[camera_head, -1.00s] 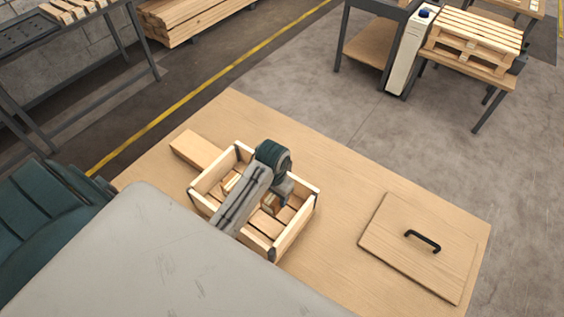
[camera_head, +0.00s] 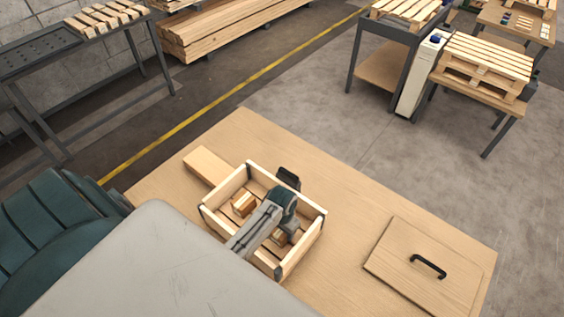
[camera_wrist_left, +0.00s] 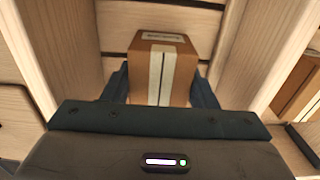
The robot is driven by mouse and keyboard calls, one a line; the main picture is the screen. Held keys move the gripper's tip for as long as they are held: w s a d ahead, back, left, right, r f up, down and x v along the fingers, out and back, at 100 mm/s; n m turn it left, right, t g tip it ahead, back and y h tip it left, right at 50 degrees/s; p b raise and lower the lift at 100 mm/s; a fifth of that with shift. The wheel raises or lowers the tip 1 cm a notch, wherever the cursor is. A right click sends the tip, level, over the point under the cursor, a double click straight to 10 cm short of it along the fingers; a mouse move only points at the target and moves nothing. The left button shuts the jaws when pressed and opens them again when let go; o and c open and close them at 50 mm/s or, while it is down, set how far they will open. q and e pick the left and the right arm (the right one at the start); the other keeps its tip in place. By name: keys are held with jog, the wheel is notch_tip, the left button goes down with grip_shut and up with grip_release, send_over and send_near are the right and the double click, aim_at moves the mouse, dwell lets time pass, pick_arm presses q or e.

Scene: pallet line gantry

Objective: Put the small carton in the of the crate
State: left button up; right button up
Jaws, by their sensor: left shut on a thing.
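The open wooden crate (camera_head: 297,254) stands on the table, with dark corner brackets and a slatted floor. My left gripper (camera_head: 283,240) is over the right part of the crate, pointing down into it. In the left wrist view the left gripper (camera_wrist_left: 165,92) is shut on a small brown carton (camera_wrist_left: 182,68) with pale tape and a label. Crate walls show on both sides of it; I cannot tell whether it touches the floor. Another brown carton (camera_head: 243,204) sits inside the crate at the left. My right gripper is not in view.
A flat wooden block (camera_head: 208,166) lies against the crate's far left side. A wooden lid (camera_head: 405,262) with a black handle lies on the table (camera_head: 345,205) to the right. Bare table separates crate and lid. Workbenches and pallets stand farther back.

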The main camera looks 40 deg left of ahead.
pick_arm(q)
jog(key=shift+f, duration=0.1)
jog(key=o, duration=1.3)
jog(key=shift+c, duration=0.2)
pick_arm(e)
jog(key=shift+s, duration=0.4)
pick_arm(q)
notch_tip(320, 180, up, 12)
jog(key=b, duration=0.3)
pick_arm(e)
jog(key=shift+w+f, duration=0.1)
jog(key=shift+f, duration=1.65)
